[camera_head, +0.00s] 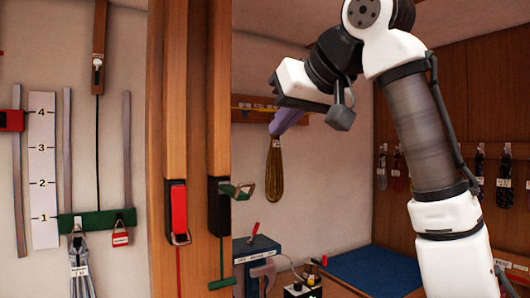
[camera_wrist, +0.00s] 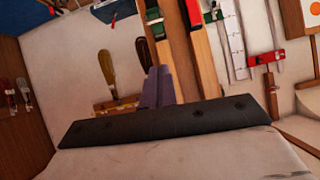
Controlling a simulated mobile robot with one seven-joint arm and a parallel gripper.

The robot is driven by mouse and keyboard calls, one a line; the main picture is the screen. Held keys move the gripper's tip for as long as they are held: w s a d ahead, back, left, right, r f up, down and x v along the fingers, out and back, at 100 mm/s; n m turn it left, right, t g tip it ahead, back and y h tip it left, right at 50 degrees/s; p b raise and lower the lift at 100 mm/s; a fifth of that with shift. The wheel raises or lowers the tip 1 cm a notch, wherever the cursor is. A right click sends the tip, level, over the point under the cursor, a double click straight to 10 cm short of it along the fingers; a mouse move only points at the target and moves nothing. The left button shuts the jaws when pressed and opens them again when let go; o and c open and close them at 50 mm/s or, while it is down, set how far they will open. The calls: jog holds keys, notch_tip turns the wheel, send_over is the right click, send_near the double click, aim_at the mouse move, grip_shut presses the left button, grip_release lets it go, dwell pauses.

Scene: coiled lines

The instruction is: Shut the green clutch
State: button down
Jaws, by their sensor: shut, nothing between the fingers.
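The green clutch is a black body (camera_head: 218,207) on the right wooden post, with a green lever (camera_head: 237,190) standing out to the right and a metal loop at its end. A green line runs down from it. In the wrist view, the green clutch (camera_wrist: 153,15) shows at the top, partly cut off. My gripper (camera_head: 274,132) has purple fingers, shut and empty, to the right of the clutch and higher in the head view, apart from it. Its fingers (camera_wrist: 158,88) also show in the wrist view, below the clutch in the picture.
A red clutch (camera_head: 179,208) with its lever lying flat is on the left post (camera_head: 168,100). A brown hanging coil (camera_head: 275,170) shows near my fingers. A green bar (camera_head: 97,221) with a red padlock (camera_head: 120,234) is at left. A blue mat (camera_head: 372,270) lies at lower right.

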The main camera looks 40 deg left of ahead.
jog(key=d+f+p+x, duration=0.1)
jog(key=f+p+x, duration=0.1)
jog(key=x, duration=1)
jog(key=shift+s+f+p, duration=0.25)
jog(key=shift+f+p, duration=0.05)
jog(key=shift+p, duration=0.25)
jog(key=shift+f, duration=0.15)
jog(key=shift+d+f+y+b, duration=0.15)
jog(key=shift+f+y+b, duration=0.35)
jog(key=shift+b, duration=0.5)
jog(key=shift+s+t+y+b, duration=0.1)
jog(key=shift+t+y+b, duration=0.25)
jog(key=shift+t+y, duration=0.05)
notch_tip(320, 180, down, 10)
jog(key=t+y+b, duration=0.2)
jog(key=y+b, duration=0.4)
jog(key=b, duration=1)
jog(key=w+a+f+n+t+y+b, duration=0.1)
jog(key=w+a+f+t+y+b, duration=0.1)
jog(key=a+f+y+b, duration=0.3)
jog(key=shift+w+a+f+y+b, duration=0.4)
jog(key=shift+w+a+f+y, duration=0.3)
jog(key=shift+a+f+y, duration=0.7)
